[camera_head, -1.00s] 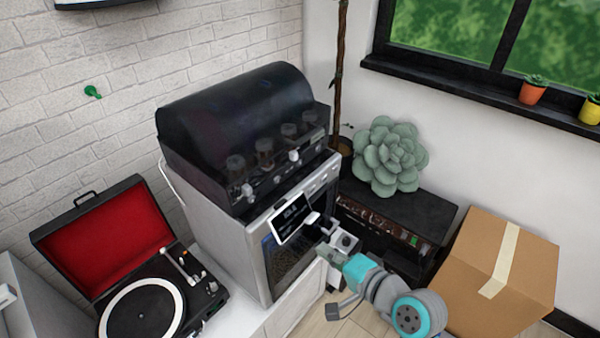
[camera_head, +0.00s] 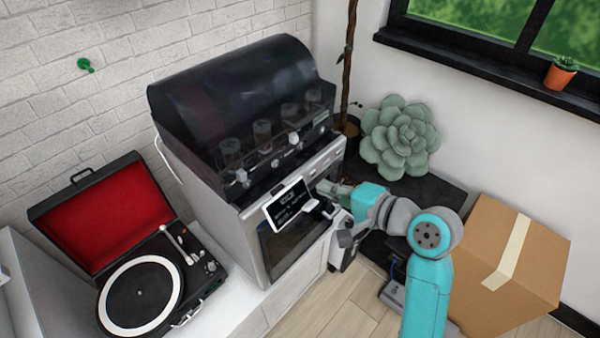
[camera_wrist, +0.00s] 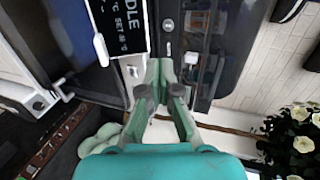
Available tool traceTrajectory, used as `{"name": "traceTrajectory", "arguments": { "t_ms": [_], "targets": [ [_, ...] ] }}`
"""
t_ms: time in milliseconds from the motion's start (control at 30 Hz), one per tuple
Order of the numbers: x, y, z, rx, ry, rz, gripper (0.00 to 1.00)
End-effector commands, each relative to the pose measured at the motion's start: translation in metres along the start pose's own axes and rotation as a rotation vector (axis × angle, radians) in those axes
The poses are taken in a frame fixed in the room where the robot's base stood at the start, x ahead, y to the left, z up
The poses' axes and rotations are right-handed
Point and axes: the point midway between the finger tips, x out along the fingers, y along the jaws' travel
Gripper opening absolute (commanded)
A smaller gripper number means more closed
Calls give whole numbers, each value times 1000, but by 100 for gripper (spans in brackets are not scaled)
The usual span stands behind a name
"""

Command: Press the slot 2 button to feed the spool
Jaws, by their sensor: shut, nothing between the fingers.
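The grey printer-like machine (camera_head: 215,200) has a dark feeder unit (camera_head: 230,90) on top, with several spool-like cylinders (camera_head: 262,132) behind its clear front. A tilted screen (camera_head: 289,205) hangs on the machine's front; the wrist view shows its text, including "IDLE", on the screen (camera_wrist: 124,25). Small pale controls sit along the front edge; I cannot tell which is slot 2. My gripper (camera_head: 322,187) is at the machine's upper front, right of the screen. In the wrist view, my gripper (camera_wrist: 160,64) is shut and empty, close to the panel; contact cannot be told.
An open record player (camera_head: 140,290) stands left of the machine. A cardboard box (camera_head: 500,260) sits on the floor at right, and a succulent (camera_head: 400,138) stands behind my arm. A black window sill (camera_head: 480,65) runs along the right wall. Wood floor shows in front.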

Motion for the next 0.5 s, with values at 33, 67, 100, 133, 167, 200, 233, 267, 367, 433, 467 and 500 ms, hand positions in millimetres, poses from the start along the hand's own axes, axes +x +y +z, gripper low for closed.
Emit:
{"name": "traceTrajectory", "arguments": {
  "t_ms": [33, 67, 100, 133, 167, 200, 233, 267, 367, 433, 467, 500],
  "targets": [
    [4, 0, 0, 0, -2, 0, 0],
    [8, 0, 0, 0, -2, 0, 0],
    [13, 0, 1, 0, -3, 0, 0],
    [17, 0, 1, 0, -4, 0, 0],
    [22, 0, 1, 0, -4, 1, 0],
    [29, 0, 1, 0, -3, 1, 0],
    [35, 0, 1, 0, -3, 1, 0],
    [41, 0, 1, -1, -4, 0, 0],
    [60, 0, 1, -1, -4, 1, 0],
    [73, 0, 1, -1, -4, 0, 0],
    [78, 0, 2, -1, -4, 1, 0],
    [86, -1, 1, -1, -3, 0, 0]
  ]
}}
